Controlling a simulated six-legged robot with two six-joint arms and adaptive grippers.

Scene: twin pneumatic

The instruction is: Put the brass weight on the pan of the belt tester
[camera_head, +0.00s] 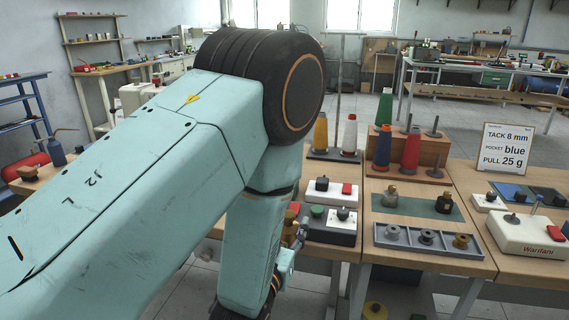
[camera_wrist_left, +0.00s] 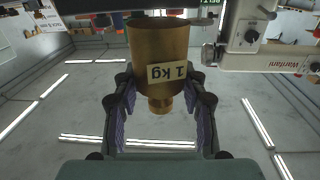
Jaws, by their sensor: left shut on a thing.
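The brass weight (camera_wrist_left: 165,55), a cylinder with a small knob and a "1 kg" label, is between the fingers of my left gripper (camera_wrist_left: 157,105) in the left wrist view. The label reads upside down there. In the head view my left gripper (camera_head: 297,236) is mostly hidden behind my own arm, close to the front of the left workbench. A brass-coloured patch (camera_head: 290,229) shows beside it, probably the weight. A white machine (camera_wrist_left: 262,40) with a black knob is close to the weight in the wrist view. I cannot make out which part is the tester's pan. My right gripper is out of view.
White and black units with knobs (camera_head: 332,224) stand on the near bench. A grey tray (camera_head: 400,243) holds several small metal parts. Coloured thread cones (camera_head: 411,149) stand behind it. A white machine (camera_head: 520,238) and a sign (camera_head: 504,148) are at the right.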

